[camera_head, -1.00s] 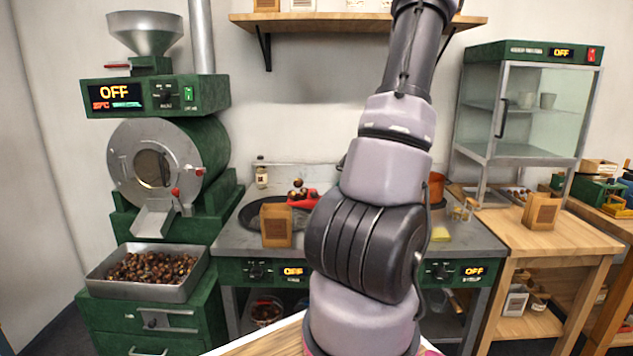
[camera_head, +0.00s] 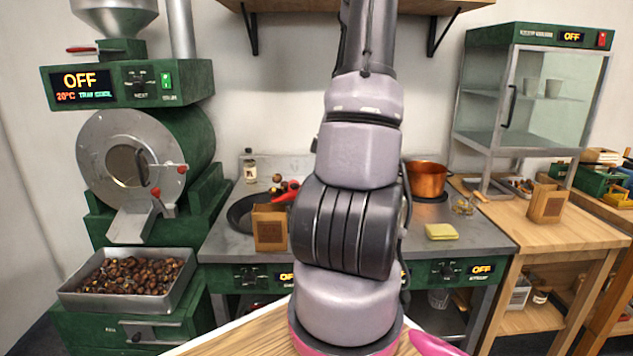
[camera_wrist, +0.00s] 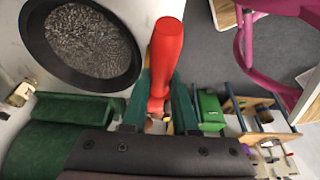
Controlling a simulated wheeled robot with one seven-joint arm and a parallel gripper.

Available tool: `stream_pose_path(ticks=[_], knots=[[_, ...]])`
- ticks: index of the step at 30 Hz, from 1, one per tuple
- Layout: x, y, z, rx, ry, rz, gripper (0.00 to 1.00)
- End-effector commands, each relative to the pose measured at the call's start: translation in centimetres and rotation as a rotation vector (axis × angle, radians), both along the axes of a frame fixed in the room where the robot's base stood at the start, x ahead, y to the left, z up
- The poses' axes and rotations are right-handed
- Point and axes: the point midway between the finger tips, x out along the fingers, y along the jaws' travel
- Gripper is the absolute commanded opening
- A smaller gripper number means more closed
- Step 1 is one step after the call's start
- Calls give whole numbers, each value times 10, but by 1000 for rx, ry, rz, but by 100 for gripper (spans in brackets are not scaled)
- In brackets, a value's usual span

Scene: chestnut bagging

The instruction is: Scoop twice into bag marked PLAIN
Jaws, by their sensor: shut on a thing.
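My gripper (camera_wrist: 160,97) is shut on the red handle of the scoop (camera_wrist: 167,45) in the wrist view. In the head view my arm hides the gripper, but part of the red scoop (camera_head: 288,190) shows above the dark pan (camera_head: 243,212), with a few chestnuts (camera_head: 277,179) at it. A brown bag (camera_head: 271,229) stands upright in front of the pan. A second brown bag (camera_head: 547,204) stands on the wooden table at right. Their labels are too small to read. A metal tray (camera_head: 75,302) full of chestnuts sits below the roaster at left.
The green roaster (camera_head: 140,165) reads OFF. A copper pot (camera_head: 427,180) and a folded yellow cloth (camera_head: 440,232) are on the counter right of my arm. A glass-fronted cabinet (camera_head: 535,105) stands at the back right. The wooden table (camera_head: 545,235) has bare room around the second bag.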

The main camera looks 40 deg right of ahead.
Motion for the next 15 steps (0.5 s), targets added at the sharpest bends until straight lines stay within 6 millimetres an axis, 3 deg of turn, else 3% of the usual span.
stream_pose_path(ticks=[15], knots=[[19,27,39,-326,214,11,0]])
